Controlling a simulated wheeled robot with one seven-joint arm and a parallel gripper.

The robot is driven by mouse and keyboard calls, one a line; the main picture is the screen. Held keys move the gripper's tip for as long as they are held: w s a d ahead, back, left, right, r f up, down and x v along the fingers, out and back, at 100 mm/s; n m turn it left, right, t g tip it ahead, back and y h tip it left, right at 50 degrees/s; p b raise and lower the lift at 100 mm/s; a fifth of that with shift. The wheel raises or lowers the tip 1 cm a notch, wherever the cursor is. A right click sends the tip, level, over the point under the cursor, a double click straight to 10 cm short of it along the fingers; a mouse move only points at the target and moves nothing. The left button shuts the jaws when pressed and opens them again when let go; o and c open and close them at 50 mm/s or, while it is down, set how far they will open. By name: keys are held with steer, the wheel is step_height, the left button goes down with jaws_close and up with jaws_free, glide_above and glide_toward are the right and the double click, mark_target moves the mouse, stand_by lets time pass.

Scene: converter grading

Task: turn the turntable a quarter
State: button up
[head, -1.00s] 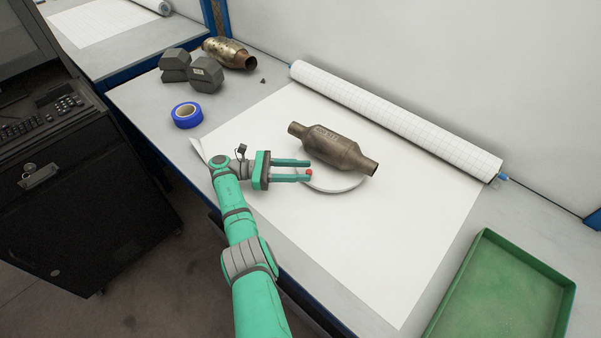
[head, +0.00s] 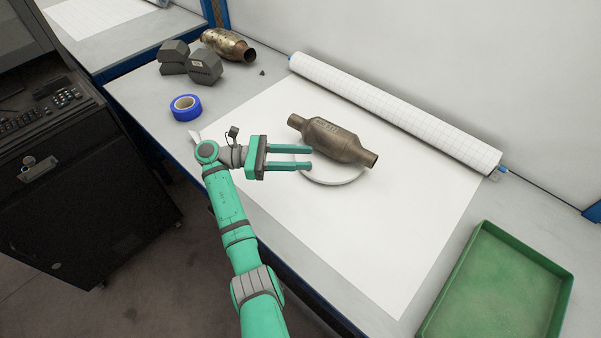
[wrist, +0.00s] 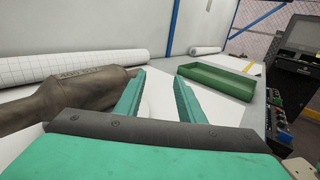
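The turntable (head: 335,180) is a low white disc on the paper sheet, mostly covered by what lies on it. A brown metal converter (head: 335,142) lies across it, one pipe end to the upper left and the other to the lower right. My gripper (head: 311,159) reaches in from the left over the turntable's left part, its tips close to the converter's near side. The fingers are apart with nothing seen between them. In the wrist view the converter (wrist: 70,98) is left of the open fingers (wrist: 160,85); I cannot tell whether they touch it.
A paper roll (head: 400,115) runs along the back. A green tray (head: 500,285) stands at the lower right. Blue tape (head: 186,108), grey hexagonal weights (head: 204,68) and another converter (head: 228,45) are at the left. The paper in front of the turntable is clear.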

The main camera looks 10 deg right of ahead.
steer(key=s+r, duration=0.3)
steer(key=s, duration=0.5)
steer(key=shift+a+r, duration=0.25)
steer(key=shift+a, duration=0.2)
